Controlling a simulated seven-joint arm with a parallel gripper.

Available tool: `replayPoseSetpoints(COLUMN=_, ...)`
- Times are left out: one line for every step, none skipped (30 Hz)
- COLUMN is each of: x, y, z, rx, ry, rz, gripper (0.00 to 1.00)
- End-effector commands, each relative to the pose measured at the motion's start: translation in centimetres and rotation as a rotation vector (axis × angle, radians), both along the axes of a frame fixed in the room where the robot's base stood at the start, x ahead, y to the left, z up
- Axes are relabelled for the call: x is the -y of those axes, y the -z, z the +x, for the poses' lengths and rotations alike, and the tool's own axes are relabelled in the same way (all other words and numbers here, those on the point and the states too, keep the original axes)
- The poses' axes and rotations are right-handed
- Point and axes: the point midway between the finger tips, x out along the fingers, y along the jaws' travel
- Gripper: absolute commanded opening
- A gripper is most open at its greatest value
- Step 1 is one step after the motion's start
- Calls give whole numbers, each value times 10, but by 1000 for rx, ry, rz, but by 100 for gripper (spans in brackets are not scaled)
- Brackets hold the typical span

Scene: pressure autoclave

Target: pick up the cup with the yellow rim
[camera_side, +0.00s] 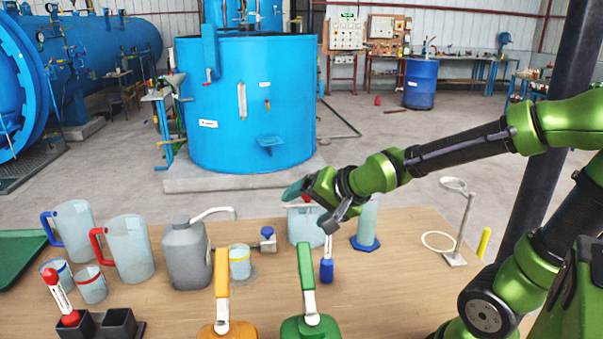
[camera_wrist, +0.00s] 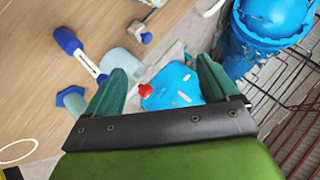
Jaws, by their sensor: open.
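The cup with the yellow rim (camera_side: 239,265) is a small clear cup with bluish contents. It stands upright on the table, right of the grey jug and behind the orange-handled container. I cannot make it out in the wrist view. My gripper (camera_side: 296,189) is up and to the right of this cup, above a clear beaker, well apart from the cup. In the wrist view my gripper (camera_wrist: 163,80) shows two green fingers spread wide with nothing held between them. A blue-rimmed cup (camera_side: 57,275) and a red-rimmed cup (camera_side: 91,287) stand at the left.
The grey jug (camera_side: 187,255) stands left of the cup, and the orange-handled container (camera_side: 221,290) is in front. The green-handled container (camera_side: 306,280), blue-handled brush (camera_side: 326,268) and clear beaker (camera_side: 304,229) are to its right. Large pitchers (camera_side: 130,248) stand at left.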

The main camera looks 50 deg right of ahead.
Motion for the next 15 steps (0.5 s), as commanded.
replayPoseSetpoints(x=-7, y=-10, z=-16, rx=-28, ry=-79, rz=-61, gripper=87)
replayPoseSetpoints(x=-11, y=-13, z=-25, rx=-53, ry=-131, rz=-95, gripper=87)
replayPoseSetpoints(x=-16, y=-16, z=-39, rx=-83, ry=-200, rz=-136, gripper=87)
replayPoseSetpoints(x=-19, y=-19, z=-48, rx=-104, ry=-253, rz=-163, gripper=87)
replayPoseSetpoints(x=-23, y=-21, z=-58, rx=-123, ry=-303, rz=-186, gripper=87)
replayPoseSetpoints(x=-27, y=-23, z=-69, rx=-143, ry=-368, rz=-212, gripper=87)
replayPoseSetpoints(x=-30, y=-24, z=-77, rx=-156, ry=-412, rz=-228, gripper=87)
replayPoseSetpoints(x=-33, y=-25, z=-84, rx=-166, ry=-453, rz=-242, gripper=87)
replayPoseSetpoints(x=-36, y=-26, z=-92, rx=-176, ry=-500, rz=-256, gripper=87)
replayPoseSetpoints(x=-38, y=-27, z=-97, rx=-183, ry=-531, rz=-265, gripper=87)
replayPoseSetpoints(x=-40, y=-27, z=-102, rx=-187, ry=-557, rz=-272, gripper=87)
replayPoseSetpoints(x=-42, y=-28, z=-107, rx=-192, ry=-586, rz=-279, gripper=87)
replayPoseSetpoints(x=-43, y=-28, z=-109, rx=-196, ry=-602, rz=-284, gripper=84)
replayPoseSetpoints(x=-43, y=-28, z=-112, rx=-197, ry=-615, rz=-287, gripper=80)
replayPoseSetpoints(x=-44, y=-28, z=-114, rx=-200, ry=-628, rz=-290, gripper=73)
